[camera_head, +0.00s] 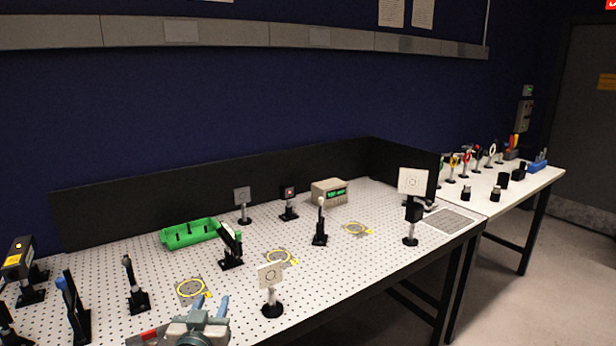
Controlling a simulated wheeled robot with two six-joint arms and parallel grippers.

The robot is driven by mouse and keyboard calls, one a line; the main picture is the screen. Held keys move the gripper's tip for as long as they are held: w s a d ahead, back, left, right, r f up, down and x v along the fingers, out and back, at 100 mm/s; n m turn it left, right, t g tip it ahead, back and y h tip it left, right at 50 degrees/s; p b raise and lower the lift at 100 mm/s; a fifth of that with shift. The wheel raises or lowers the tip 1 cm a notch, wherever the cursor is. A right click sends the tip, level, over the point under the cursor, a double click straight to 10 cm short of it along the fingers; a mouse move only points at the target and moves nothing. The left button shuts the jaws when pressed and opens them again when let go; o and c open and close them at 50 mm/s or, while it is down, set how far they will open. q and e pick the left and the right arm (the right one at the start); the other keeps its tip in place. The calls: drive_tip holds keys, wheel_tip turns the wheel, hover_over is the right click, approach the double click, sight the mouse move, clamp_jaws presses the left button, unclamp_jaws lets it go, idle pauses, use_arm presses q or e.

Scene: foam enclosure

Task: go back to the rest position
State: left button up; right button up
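My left gripper (210,303) shows at the bottom of the head view, at the front edge of the perforated optical table (340,262). Its two blue-grey fingertips stand apart with nothing visible between them. A white target card on a post (271,275) stands just to the right of it. A yellow ring marker (191,288) lies flat on the table just behind it. My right gripper is not in the picture.
Several black post mounts stand on the table, one of them here (137,286). A green tray (190,233), a beige display box (329,192) and a tall target card (412,182) stand farther back. Black panels (220,185) close the rear. Open floor (535,290) lies at right.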

use_arm(q)
drive_tip(key=s+a+f+g, duration=0.2)
drive_tip(key=s+f+g, duration=0.2)
drive_tip(key=s+f, duration=0.4)
drive_tip(key=s+a+f+g, duration=0.2)
drive_tip(key=s+f+g, duration=0.1)
drive_tip(key=s+f, duration=0.5)
drive_tip(key=s+a+f+m+g, duration=0.1)
drive_tip(key=s+f+g, duration=0.25)
drive_tip(key=s, duration=0.65)
drive_tip(key=s+a+f+g, duration=0.2)
drive_tip(key=s+g, duration=0.2)
drive_tip(key=s, duration=0.6)
wheel_tip(320, 180, down, 30)
drive_tip(key=a+y, duration=0.1)
drive_tip(key=a, duration=0.1)
drive_tip(key=s+a+f+g, duration=0.1)
drive_tip(key=s+f, duration=1.7)
drive_tip(key=f, duration=0.1)
drive_tip(key=shift+a+f+n+g, duration=0.2)
drive_tip(key=shift+a+n+g, duration=0.05)
drive_tip(key=shift+n+g, duration=0.1)
